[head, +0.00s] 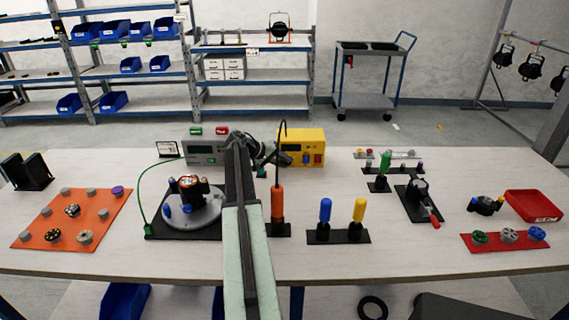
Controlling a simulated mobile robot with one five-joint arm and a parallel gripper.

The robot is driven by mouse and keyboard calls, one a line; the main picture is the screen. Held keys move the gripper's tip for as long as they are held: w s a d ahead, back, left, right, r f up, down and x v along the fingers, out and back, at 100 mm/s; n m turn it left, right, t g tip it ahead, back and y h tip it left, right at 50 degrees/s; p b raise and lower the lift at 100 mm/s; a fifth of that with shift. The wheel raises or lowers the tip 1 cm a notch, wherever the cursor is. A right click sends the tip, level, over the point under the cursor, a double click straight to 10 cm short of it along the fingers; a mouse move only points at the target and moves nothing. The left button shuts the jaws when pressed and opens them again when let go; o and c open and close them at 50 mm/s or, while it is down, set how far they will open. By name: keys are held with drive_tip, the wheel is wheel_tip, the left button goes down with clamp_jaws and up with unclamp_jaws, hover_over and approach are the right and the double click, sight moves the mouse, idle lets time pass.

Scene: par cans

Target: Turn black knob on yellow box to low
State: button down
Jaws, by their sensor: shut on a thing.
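The yellow box (315,136) stands near the back of the table, a little right of centre, with a small display, a blue part and a red part on its front. My arm reaches forward over the table, and my gripper (275,156) is at the left side of the box's front. It is shut on the black knob (285,159), which shows only as a small dark patch at the fingertips. The knob's pointer and any low mark are too small or hidden to read.
A grey box (204,149) stands left of the yellow box. An orange-handled tool (277,204) stands upright close to my arm's right side. Blue and yellow handles (325,211) stand on a black base in front. A round fixture (192,212) is at left.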

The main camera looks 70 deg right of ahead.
drive_tip(key=shift+w+a+f, duration=0.1)
drive_tip(key=shift+a, duration=0.1)
drive_tip(key=c, duration=1.2)
unclamp_jaws()
drive_tip(key=shift+c, duration=0.2)
drive_tip(key=shift+d, duration=0.1)
drive_tip(key=shift+w+a+r+p, duration=0.2)
drive_tip(key=shift+a+r+p, duration=0.05)
drive_tip(key=shift+r+p, duration=0.25)
drive_tip(key=p+v, duration=0.3)
drive_tip(key=v, duration=0.3)
drive_tip(key=shift+r+p, duration=0.1)
drive_tip(key=shift+p, duration=0.2)
drive_tip(key=shift+w+a+r, duration=0.15)
drive_tip(key=shift+w+a, duration=0.1)
